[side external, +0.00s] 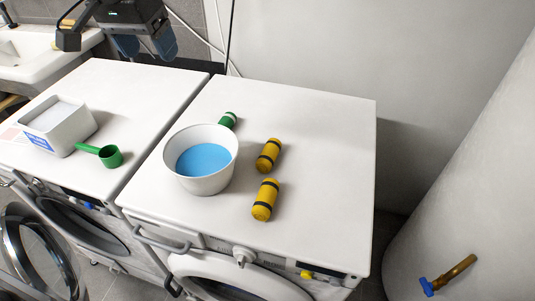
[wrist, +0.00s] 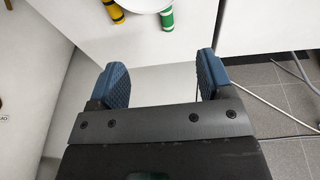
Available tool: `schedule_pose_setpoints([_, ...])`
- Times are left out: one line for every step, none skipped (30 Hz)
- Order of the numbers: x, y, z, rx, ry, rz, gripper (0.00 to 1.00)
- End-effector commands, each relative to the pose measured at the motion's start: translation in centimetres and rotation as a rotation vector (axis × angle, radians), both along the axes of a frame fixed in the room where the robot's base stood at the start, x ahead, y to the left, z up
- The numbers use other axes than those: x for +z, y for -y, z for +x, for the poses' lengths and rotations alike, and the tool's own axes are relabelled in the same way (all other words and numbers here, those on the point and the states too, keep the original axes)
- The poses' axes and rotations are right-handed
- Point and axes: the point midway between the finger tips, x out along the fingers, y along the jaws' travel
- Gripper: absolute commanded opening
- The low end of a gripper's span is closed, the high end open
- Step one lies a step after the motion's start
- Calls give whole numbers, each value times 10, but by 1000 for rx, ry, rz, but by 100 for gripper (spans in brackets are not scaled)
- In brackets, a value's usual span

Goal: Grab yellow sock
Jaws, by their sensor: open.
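Two rolled yellow socks with dark bands lie on top of the right washing machine: the far yellow sock (side external: 269,154) and the near yellow sock (side external: 265,200), both right of the basin. In the wrist view one yellow sock (wrist: 113,11) shows at the top edge, cut off; I cannot tell which. My gripper (side external: 146,48) is at the top left of the side view, above the back of the machines and well away from the socks. In the wrist view its blue fingers (wrist: 162,72) stand wide apart with nothing between them.
A white basin (side external: 186,182) of blue liquid stands left of the yellow socks. A rolled green sock (side external: 229,120) lies behind it. A powder tub (side external: 72,136) and green scoop (side external: 110,156) sit on the left machine. The right machine's top (side external: 330,140) is clear on its right.

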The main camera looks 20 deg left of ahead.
Motion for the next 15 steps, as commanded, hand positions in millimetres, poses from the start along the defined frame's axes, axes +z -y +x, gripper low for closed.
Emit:
schedule_pose_setpoints([-11,16,18,-7,-25,2,74])
schedule_pose_setpoints([-16,25,26,-9,-36,4,74])
schedule_pose_setpoints([-23,36,36,-12,-50,6,74])
schedule_pose_setpoints([-30,45,44,-12,-63,8,74])
schedule_pose_setpoints([-37,54,50,-16,-74,10,74])
schedule_pose_setpoints([-47,65,59,-17,-89,13,74])
schedule_pose_setpoints([-55,74,64,-19,-100,16,74])
schedule_pose_setpoints([-63,83,69,-21,-111,19,74])
schedule_pose_setpoints([-75,94,75,-22,-125,22,74])
schedule_pose_setpoints([-84,103,78,-24,-137,26,74])
schedule_pose_setpoints([-94,111,81,-26,-147,29,74])
schedule_pose_setpoints([-107,122,84,-28,-161,34,74])
schedule_pose_setpoints([-116,129,86,-28,-170,37,74])
schedule_pose_setpoints([-125,136,87,-29,-178,41,74])
schedule_pose_setpoints([-136,144,87,-31,-189,46,74])
